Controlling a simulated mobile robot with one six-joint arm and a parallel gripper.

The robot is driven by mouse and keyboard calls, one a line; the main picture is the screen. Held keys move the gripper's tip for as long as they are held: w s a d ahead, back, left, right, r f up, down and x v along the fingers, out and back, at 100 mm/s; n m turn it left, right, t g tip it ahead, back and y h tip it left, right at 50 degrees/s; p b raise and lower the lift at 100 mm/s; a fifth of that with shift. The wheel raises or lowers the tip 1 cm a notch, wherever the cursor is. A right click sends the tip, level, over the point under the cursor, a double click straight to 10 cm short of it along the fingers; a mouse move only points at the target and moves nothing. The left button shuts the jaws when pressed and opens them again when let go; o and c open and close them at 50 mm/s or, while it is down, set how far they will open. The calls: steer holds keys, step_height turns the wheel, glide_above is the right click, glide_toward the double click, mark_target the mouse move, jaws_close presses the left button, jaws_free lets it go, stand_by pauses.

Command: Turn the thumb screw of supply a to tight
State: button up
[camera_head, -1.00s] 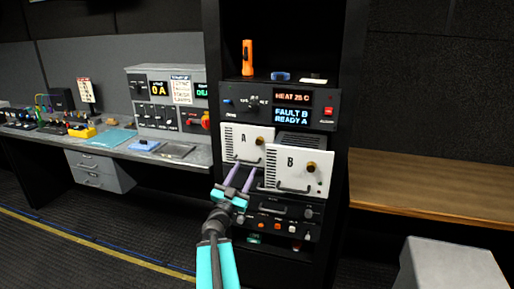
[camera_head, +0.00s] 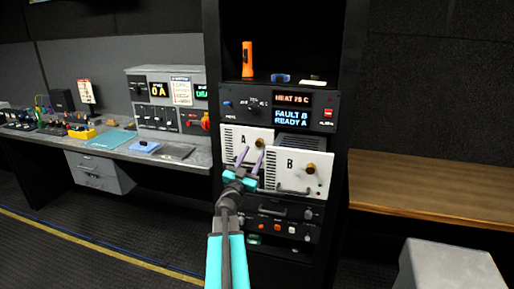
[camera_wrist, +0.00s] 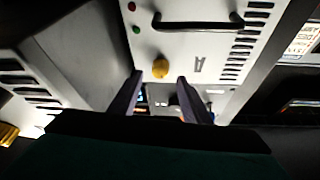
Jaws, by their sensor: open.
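Supply A (camera_head: 231,139) is a white panel with vent slots and a letter A in the rack. Its brass thumb screw (camera_head: 259,143) is at the panel's upper right, and it also shows as a yellow knob in the wrist view (camera_wrist: 160,68). My gripper (camera_head: 253,152) is open in front of supply A, its two purple fingers pointing up toward the screw. In the wrist view my fingertips (camera_wrist: 160,78) lie on either side of the screw's line, apart from it. Whether the screw is tight cannot be told.
Supply B (camera_head: 287,180) sits right beside A and sticks out farther from the rack, with its own brass screw (camera_head: 310,168) and handle. A display (camera_head: 291,117) above reads FAULT B, READY A. A wooden bench (camera_head: 430,195) is to the right and a console desk (camera_head: 100,150) to the left.

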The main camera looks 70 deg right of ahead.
mark_target(258, 145)
steer(key=shift+p+x, duration=0.4)
steer(key=shift+x, duration=1.8)
steer(key=c, duration=1)
steer(key=shift+w+m+g+y, duration=0.15)
steer(key=shift+m+g, duration=0.3)
steer(key=shift+m, duration=0.5)
steer(key=shift+m+g+y, duration=0.15)
steer(key=shift+m+g, duration=0.3)
steer(key=shift+m, duration=0.5)
steer(key=shift+c, duration=0.2)
steer(key=shift+m+g+y, duration=0.3)
steer(key=shift+m+g, duration=0.4)
steer(key=shift+m, duration=0.8)
steer(key=o, duration=1)
steer(key=shift+o, duration=0.2)
steer(key=shift+a, duration=0.15)
